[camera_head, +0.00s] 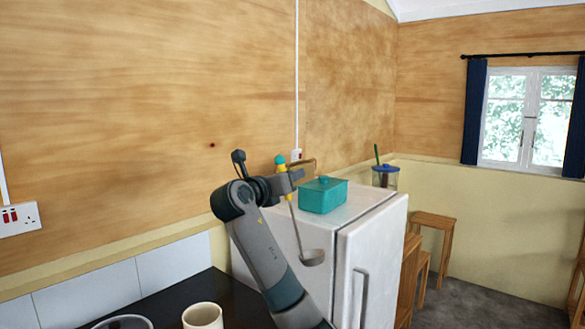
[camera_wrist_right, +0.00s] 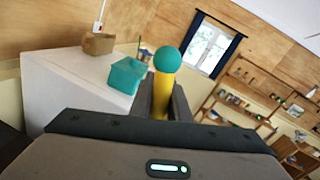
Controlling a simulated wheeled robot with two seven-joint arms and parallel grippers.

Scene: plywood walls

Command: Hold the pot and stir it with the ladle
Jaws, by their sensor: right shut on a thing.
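My right gripper (camera_head: 288,181) is raised in front of the fridge top and shut on the ladle's handle. The ladle (camera_head: 297,222) hangs down at a slight tilt, its grey bowl at the lower end in front of the fridge side. Its yellow handle with a teal ball end stands up between the fingers in the right wrist view (camera_wrist_right: 163,82). A round, light-rimmed vessel (camera_head: 122,319), perhaps the pot, is cut off by the bottom edge of the head view, apart from the ladle. My left gripper is out of view.
A cream mug (camera_head: 202,315) stands on the dark counter (camera_head: 160,305) next to the round vessel. A teal lidded box (camera_head: 323,195) and a blue-lidded jar (camera_head: 385,177) stand on the white fridge (camera_head: 372,240). Wooden stools (camera_head: 434,220) are beyond it.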

